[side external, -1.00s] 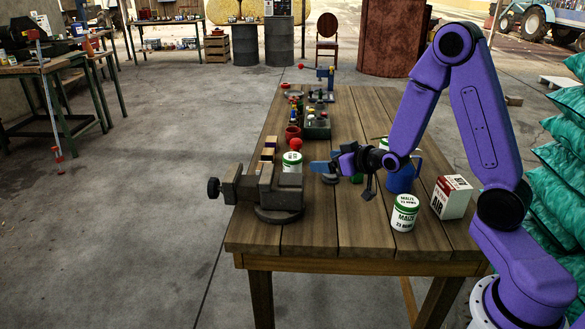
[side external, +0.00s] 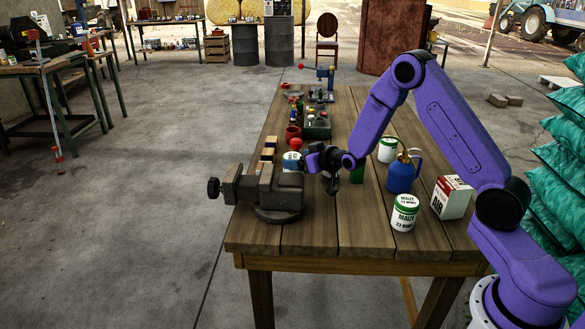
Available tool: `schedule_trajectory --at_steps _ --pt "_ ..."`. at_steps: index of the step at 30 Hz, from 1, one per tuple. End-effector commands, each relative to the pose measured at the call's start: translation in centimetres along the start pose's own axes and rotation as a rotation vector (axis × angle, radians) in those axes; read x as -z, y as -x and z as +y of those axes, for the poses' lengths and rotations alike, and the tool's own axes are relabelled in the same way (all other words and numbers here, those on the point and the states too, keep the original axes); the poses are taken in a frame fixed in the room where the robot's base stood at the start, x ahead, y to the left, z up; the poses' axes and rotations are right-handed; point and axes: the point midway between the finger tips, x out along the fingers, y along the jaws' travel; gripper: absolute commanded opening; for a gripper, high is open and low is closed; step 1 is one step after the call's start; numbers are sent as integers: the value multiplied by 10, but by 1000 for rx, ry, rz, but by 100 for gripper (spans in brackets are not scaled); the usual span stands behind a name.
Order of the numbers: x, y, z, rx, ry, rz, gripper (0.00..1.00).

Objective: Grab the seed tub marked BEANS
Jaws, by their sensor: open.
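A white tub with a green lid (side external: 404,214) at the table's front right reads MAIZE. A second white tub (side external: 388,149) with green on it stands farther back, its label not readable. A third white tub (side external: 291,166) stands just behind the vise, partly hidden by the vise and my gripper. I cannot read BEANS on any tub. My gripper (side external: 312,172) is open beside the third tub, at its right. One finger overlaps that tub in the picture; I cannot tell whether it touches.
A grey vise (side external: 268,192) sits at the table's front left, close to my gripper. A blue jug (side external: 400,176) and a white-red box (side external: 451,197) stand at the right.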

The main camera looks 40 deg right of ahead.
Motion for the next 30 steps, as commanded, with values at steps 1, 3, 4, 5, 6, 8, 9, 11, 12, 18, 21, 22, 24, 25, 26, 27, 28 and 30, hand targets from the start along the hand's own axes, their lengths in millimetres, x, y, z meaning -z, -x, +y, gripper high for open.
schedule_trajectory --at_steps 1,3,4,5,6,8,9,11,12,18,21,22,24,25,26,27,28,30 --pt "0 -2 0 0 0 0 79" --pt "0 -4 0 0 0 0 79" --pt "0 -5 0 0 0 0 79" --pt "0 -6 0 0 0 0 79" --pt "1 -9 0 0 0 1 79" --pt "1 -15 1 0 0 1 79" --pt "2 -20 1 0 0 1 79" --pt "3 -28 2 0 0 1 79" --pt "4 -32 2 0 0 1 79" --pt "4 -51 2 -1 0 0 79" --pt "4 -54 2 -1 0 1 79" --pt "4 -55 2 -1 0 1 79" --pt "4 -55 2 -1 0 1 79" --pt "4 -55 2 -1 0 1 79" --pt "4 -55 2 -1 0 1 79" --pt "4 -55 2 -1 0 1 79" --pt "4 -55 2 -1 0 1 79" --pt "4 -55 2 -1 0 1 63"
